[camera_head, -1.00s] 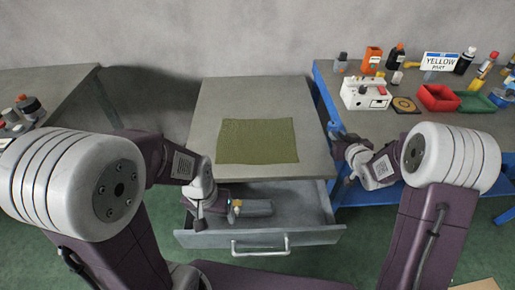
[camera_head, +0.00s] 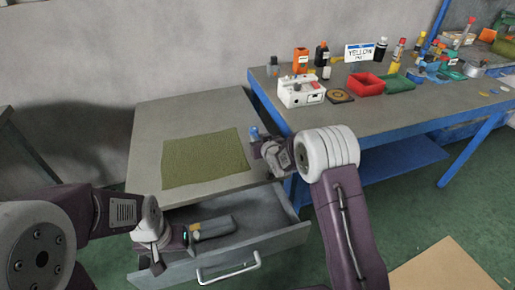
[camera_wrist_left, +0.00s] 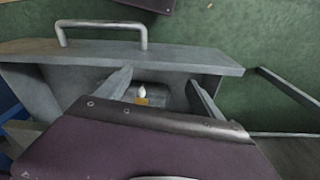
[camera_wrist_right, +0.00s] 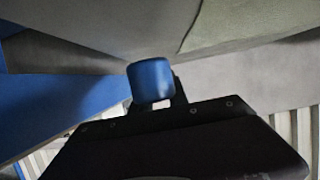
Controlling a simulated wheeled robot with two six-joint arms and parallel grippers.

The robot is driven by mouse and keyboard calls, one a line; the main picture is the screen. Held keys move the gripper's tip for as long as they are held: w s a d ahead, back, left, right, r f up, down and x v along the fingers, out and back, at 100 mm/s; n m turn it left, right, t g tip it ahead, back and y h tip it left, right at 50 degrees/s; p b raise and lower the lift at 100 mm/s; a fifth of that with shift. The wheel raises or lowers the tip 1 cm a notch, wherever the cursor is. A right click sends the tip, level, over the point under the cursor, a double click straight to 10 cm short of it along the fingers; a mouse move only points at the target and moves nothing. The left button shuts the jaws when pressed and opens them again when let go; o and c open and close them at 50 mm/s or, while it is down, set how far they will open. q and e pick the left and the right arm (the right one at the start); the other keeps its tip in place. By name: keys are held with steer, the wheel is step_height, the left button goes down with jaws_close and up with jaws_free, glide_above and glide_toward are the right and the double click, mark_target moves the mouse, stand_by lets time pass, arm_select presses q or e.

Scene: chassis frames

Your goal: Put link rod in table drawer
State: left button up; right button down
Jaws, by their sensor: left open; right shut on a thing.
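The drawer (camera_head: 270,237) under the grey table (camera_head: 150,140) is pulled out; its front and handle show in the left wrist view (camera_wrist_left: 180,57). My left gripper (camera_head: 190,235) is over the drawer, open, with its fingers apart in the left wrist view (camera_wrist_left: 160,92). A grey item (camera_head: 216,227) with a small orange part lies in the drawer by these fingers. My right gripper (camera_head: 260,145) is at the table's right edge, shut on a blue cylinder (camera_wrist_right: 150,78). I cannot tell whether either item is the link rod; neither is clearly rod-shaped.
A green mat (camera_head: 205,158) lies on the table. A blue-framed workbench (camera_head: 400,108) on the right carries a red bin (camera_head: 366,84), a green bin (camera_head: 397,84), a white box (camera_head: 300,92) and several bottles. A brown board (camera_head: 445,270) lies on the floor.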

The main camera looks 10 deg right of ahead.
arm_select(q)
steer(key=shift+f+b, duration=0.45)
steer(key=shift+b, duration=0.05)
arm_select(e)
step_height(320, 180, down, 4)
steer(key=shift+r, duration=0.2)
steer(key=shift+w+f, duration=0.1)
steer(key=shift+f, duration=0.05)
arm_select(q)
steer(key=shift+f, duration=0.1)
arm_select(e)
steer(key=shift+f, duration=0.1)
steer(key=c, duration=1.3)
jaws_free()
steer(key=shift+f, duration=0.1)
